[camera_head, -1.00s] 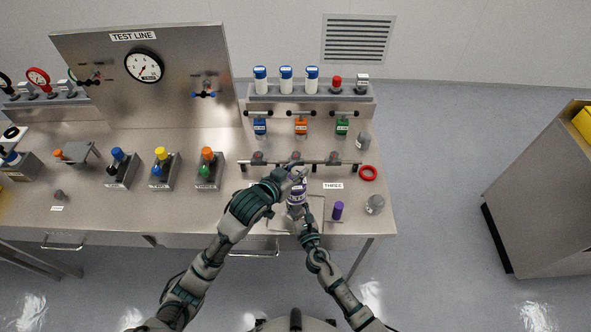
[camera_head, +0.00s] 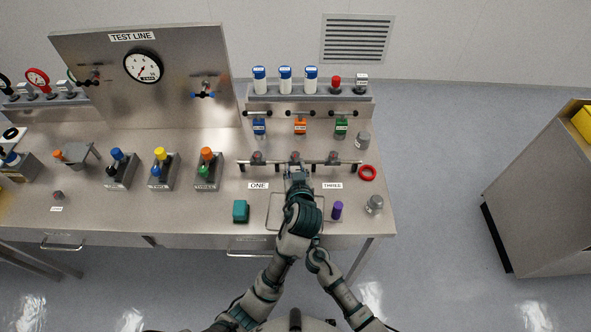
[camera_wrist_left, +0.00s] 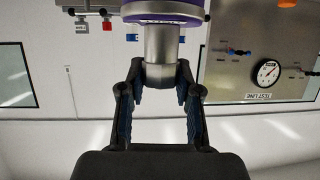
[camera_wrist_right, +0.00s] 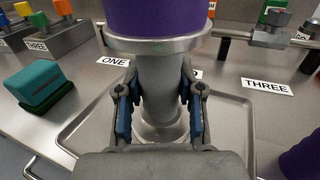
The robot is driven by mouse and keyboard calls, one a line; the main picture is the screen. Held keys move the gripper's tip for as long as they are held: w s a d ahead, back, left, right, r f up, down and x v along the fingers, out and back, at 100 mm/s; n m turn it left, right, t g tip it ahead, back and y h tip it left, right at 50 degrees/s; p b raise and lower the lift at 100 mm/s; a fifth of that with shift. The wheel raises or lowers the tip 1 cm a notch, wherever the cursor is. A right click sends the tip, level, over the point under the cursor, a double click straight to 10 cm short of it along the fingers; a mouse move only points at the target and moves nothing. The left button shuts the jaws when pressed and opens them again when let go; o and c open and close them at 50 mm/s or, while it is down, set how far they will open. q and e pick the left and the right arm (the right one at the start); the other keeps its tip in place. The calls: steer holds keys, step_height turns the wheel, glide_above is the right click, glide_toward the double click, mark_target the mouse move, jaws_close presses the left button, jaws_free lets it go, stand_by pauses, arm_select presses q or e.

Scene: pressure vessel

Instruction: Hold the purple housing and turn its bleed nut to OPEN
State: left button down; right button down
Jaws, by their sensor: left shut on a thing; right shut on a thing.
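The purple housing (camera_wrist_right: 155,18) stands upright on a steel lower body in the right wrist view. My right gripper (camera_wrist_right: 160,88) is shut on that steel body, just below the flange. In the left wrist view, which is upside down, a purple edge of the housing (camera_wrist_left: 190,5) shows beside a grey steel cylinder, which looks like the bleed nut (camera_wrist_left: 160,48). My left gripper (camera_wrist_left: 160,82) is shut on this cylinder. In the head view my left gripper (camera_head: 297,180) and forearm cover the housing and my right gripper. No OPEN mark is readable.
A steel tray (camera_wrist_right: 75,125) lies under the housing. A teal block (camera_head: 240,211) is at its left, and a purple cylinder (camera_head: 337,210) and a steel piece (camera_head: 374,204) at its right. A rail (camera_head: 277,162) runs behind, with a red ring (camera_head: 367,173) at its end.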

arm_select(q)
steer(key=shift+f, duration=0.25)
steer(key=c, duration=0.8)
jaws_free()
steer(key=shift+o, duration=0.2)
steer(key=shift+r, duration=0.1)
steer(key=shift+s+r, duration=0.1)
steer(key=shift+s, duration=0.05)
steer(key=v, duration=0.7)
arm_select(e)
steer(key=shift+d, duration=0.1)
arm_select(q)
steer(key=shift+d, duration=0.1)
arm_select(e)
steer(key=c, duration=0.7)
jaws_free()
steer(key=shift+o, duration=0.2)
